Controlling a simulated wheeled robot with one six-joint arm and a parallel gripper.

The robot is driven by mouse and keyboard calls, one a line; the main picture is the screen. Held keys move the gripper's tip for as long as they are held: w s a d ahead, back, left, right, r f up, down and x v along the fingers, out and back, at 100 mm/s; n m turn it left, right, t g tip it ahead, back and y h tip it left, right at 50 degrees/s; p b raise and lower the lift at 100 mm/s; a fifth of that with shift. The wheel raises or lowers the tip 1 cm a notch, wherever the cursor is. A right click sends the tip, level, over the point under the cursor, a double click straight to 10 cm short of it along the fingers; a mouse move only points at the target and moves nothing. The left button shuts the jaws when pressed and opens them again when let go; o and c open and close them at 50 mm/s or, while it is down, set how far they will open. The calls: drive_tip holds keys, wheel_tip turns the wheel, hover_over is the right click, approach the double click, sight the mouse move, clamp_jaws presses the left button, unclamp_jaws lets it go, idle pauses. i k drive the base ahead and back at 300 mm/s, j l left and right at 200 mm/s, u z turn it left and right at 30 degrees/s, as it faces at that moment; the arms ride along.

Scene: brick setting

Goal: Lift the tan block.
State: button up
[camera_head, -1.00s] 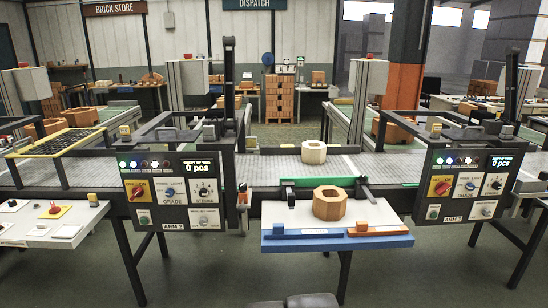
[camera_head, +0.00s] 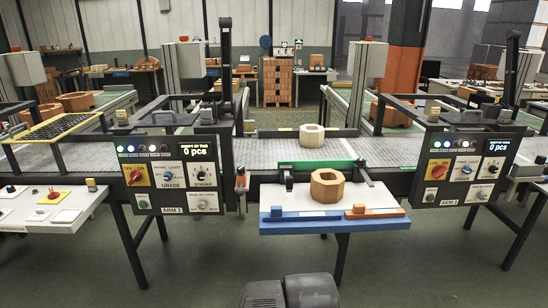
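I cannot tell for sure from colour which one the task calls tan. Nothing touches either block from above. Dark grey parts of my own arm show at the bottom edge, well short of the bench. My gripper's fingertips are not visible.
The bench has a blue bar (camera_head: 305,215) and an orange bar (camera_head: 375,212) along its front. Control panels (camera_head: 170,176) and (camera_head: 463,168) stand left and right. The floor before the bench is clear.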

sight(327, 186)
drive_tip(key=i+l+u, duration=0.15)
drive_tip(key=i, duration=0.4)
drive_tip(key=i+l+u, duration=0.15)
drive_tip(key=i+l, duration=0.3)
drive_tip(key=i+l+u, duration=0.15)
drive_tip(key=i+l, duration=0.25)
drive_tip(key=i, duration=0.2)
